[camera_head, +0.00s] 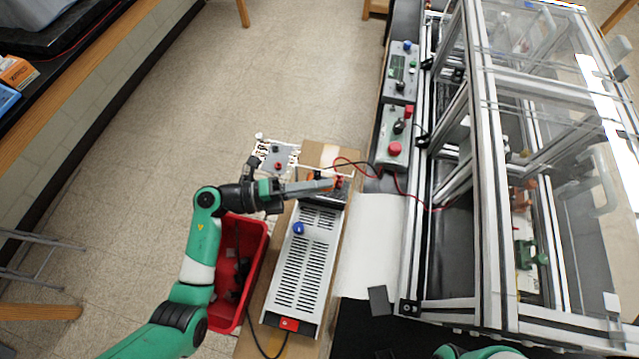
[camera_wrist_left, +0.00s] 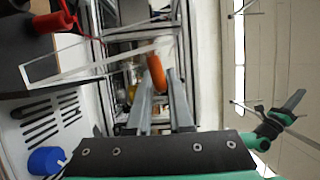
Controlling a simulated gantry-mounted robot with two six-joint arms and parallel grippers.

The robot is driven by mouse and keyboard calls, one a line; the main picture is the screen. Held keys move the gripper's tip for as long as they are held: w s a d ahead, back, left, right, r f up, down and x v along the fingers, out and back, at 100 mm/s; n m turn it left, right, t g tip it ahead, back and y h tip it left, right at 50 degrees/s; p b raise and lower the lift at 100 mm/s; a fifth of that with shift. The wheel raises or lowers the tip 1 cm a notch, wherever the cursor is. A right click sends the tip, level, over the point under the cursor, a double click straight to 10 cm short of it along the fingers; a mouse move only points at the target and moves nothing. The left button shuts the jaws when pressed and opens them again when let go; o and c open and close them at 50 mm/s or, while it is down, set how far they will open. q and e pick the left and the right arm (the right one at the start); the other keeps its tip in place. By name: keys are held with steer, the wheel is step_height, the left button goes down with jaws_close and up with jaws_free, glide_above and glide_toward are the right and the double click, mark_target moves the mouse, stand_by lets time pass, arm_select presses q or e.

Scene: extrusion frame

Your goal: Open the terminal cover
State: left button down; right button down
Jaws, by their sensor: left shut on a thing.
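The white slotted power unit (camera_head: 305,262) stands on the bench, with a blue knob (camera_head: 298,228) and dark terminals at its far end. My left gripper (camera_head: 332,184) reaches over that far end from the left. In the left wrist view its two fingers (camera_wrist_left: 161,88) are shut on an orange tab (camera_wrist_left: 157,72). A clear strip (camera_wrist_left: 95,66), which looks like the terminal cover, runs from above the unit toward this tab. It appears raised and tilted. How the tab joins the strip is hard to see. My right gripper cannot be made out.
Red plugs (camera_wrist_left: 53,22) stand close beside the clear strip. Control boxes with a red button (camera_head: 395,149) and cables lie to the right, before the aluminium frame (camera_head: 490,200). A red bin (camera_head: 226,313) stands left of the unit. A white sheet (camera_head: 368,250) lies right of it.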

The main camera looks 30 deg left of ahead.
arm_select(q)
steer(key=shift+r, duration=0.3)
stand_by(0.6)
steer(key=shift+w+r+p, duration=0.1)
steer(key=shift+r+p, duration=0.1)
steer(key=shift+p, duration=0.2)
steer(key=p, duration=0.1)
steer(key=n+p, duration=0.1)
steer(key=shift+w+a+r+p, duration=0.15)
steer(key=shift+w+r+p, duration=0.15)
steer(key=shift+w, duration=0.1)
steer(key=shift+w+f+n+p, duration=0.2)
steer(key=shift+w+n+p, duration=0.05)
steer(key=shift+n+p, duration=0.1)
steer(key=shift+a+f+y, duration=0.1)
steer(key=shift+f+y, duration=0.2)
steer(key=c, duration=0.9)
jaws_free()
steer(key=shift+w, duration=0.2)
steer(key=shift+s+f, duration=0.1)
steer(key=v, duration=1.1)
steer(key=shift+s+a, duration=0.15)
steer(key=shift+a, duration=0.1)
